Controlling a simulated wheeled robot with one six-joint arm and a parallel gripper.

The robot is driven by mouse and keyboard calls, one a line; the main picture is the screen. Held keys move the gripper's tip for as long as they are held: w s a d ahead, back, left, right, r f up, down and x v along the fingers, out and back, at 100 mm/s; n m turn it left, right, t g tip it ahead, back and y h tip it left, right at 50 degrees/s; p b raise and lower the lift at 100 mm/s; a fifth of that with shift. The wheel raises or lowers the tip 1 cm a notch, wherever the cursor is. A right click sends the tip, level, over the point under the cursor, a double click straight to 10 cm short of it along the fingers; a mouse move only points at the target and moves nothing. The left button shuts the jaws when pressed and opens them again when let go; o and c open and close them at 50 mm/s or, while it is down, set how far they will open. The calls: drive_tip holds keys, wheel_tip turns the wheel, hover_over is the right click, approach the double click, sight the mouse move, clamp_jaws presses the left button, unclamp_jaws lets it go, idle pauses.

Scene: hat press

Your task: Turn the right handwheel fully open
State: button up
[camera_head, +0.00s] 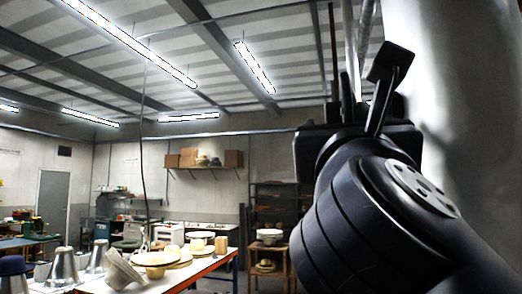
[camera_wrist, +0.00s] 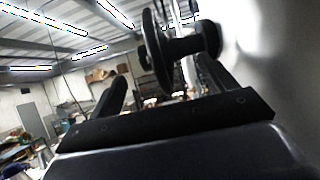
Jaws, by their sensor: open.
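A dark handwheel (camera_wrist: 158,50) shows in the wrist view, seen nearly edge-on, with a thick hub and a second rounded dark part to its right. It lies just beyond my gripper (camera_wrist: 163,72), whose two fingers stand apart with the wheel above and between them. I cannot tell whether either finger touches it. No object is held.
In the head view, a large pale rounded surface (camera_head: 462,110) fills the right edge, close to my arm, with vertical pipes (camera_head: 349,35) beside it. A table with hats (camera_head: 154,258) and metal hat forms (camera_head: 64,266) stand at lower left. A shelf with boxes (camera_head: 232,159) is on the back wall.

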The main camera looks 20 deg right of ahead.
drive_tip(key=shift+b+v, duration=0.95)
drive_tip(key=shift+v, duration=1.25)
drive_tip(key=shift+s, duration=0.1)
drive_tip(key=shift+d, duration=0.15)
drive_tip(key=shift+p+x, duration=1.2)
drive_tip(key=shift+x, duration=1.25)
